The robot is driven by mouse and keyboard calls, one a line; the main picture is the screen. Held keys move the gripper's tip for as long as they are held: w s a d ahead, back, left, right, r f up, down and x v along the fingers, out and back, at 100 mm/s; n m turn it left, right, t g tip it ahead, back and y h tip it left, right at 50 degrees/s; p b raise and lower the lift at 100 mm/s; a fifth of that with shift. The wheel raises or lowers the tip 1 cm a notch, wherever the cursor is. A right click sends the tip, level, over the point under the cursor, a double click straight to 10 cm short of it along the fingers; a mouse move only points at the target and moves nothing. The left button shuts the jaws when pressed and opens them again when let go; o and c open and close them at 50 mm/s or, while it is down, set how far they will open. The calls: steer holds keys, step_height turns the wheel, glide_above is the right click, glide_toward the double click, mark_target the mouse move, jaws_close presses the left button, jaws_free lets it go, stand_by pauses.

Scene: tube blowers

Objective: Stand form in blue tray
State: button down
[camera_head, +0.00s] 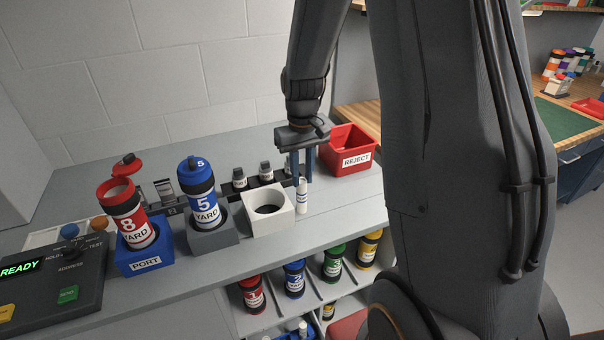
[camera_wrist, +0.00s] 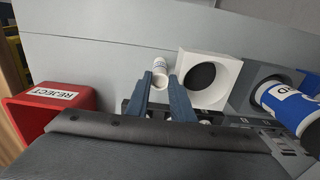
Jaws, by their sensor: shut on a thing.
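The form appears to be a small white roll with dark print (camera_head: 302,197), upright beside the white block's right side in the head view. In the wrist view the form (camera_wrist: 159,64) sits between the blue fingertips of my gripper (camera_wrist: 160,78). My gripper (camera_head: 302,181) points down and is shut on its top end. I cannot tell whether its bottom touches the counter. A blue tray (camera_head: 283,337) shows partly at the bottom edge of the head view, on the lower shelf, with a white roll in it. Much of that tray is cut off.
A white block with a round hole (camera_head: 284,221) stands left of the form. A blue carrier (camera_head: 204,200) in a grey block and an open red carrier (camera_head: 131,222) in the blue PORT block stand further left. A red REJECT bin (camera_head: 362,142) is behind right. Several carriers fill the shelf below.

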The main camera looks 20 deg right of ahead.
steer(key=c, duration=1.9)
jaws_free()
steer(key=shift+f, duration=0.1)
steer(key=shift+c, duration=0.2)
steer(key=o, duration=0.4)
